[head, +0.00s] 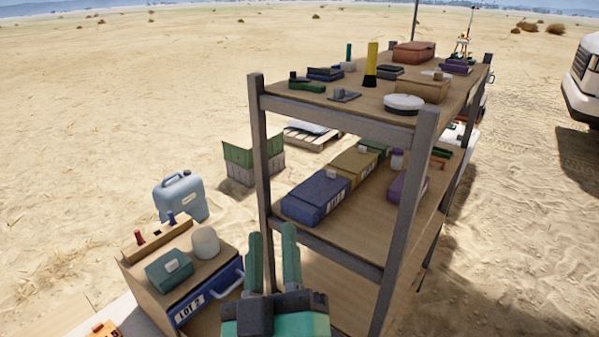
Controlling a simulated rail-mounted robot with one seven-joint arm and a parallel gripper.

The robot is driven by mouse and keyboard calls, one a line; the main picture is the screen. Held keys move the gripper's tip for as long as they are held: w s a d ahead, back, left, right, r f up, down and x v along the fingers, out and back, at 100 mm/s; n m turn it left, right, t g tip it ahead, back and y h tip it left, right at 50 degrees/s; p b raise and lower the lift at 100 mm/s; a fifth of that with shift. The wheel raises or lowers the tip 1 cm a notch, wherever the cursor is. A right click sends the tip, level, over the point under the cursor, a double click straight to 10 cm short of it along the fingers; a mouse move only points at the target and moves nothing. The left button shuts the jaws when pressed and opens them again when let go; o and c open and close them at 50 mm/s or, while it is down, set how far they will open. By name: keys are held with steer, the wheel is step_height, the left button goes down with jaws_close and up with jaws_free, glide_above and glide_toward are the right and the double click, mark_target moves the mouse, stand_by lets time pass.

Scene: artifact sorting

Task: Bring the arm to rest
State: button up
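My gripper (272,233) is at the bottom middle of the head view. Its two teal fingers point up and away from me and stand apart, with nothing seen between them. The gripper appears in front of the near left post of the wooden shelf rack (257,150) and to the right of the small drawer cabinet (150,299). I cannot tell how far the fingers are from the post. The rest of my arm is out of the frame.
The cabinet has a blue "LOT 2" drawer (206,292) with a handle near my gripper. A white jar (205,243) and a teal box (169,270) stand on top. Blue (316,198) and olive boxes lie on the middle shelf. A jerrycan (180,197) stands on open sand.

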steer(key=s+d+r+m+t+h+p, duration=0.15)
steer(key=s+r+m, duration=0.3)
steer(key=r, duration=0.55)
steer(key=s+d+r+m+t+h+p, duration=0.1)
steer(key=s+d+r+m+p, duration=0.15)
steer(key=s+r, duration=0.5)
step_height(320, 180, up, 33)
steer(key=w+p, duration=0.2)
steer(key=p, duration=3)
steer(key=shift+a+y, duration=0.45)
steer(key=shift+f+g, duration=0.2)
steer(key=shift+g, duration=0.05)
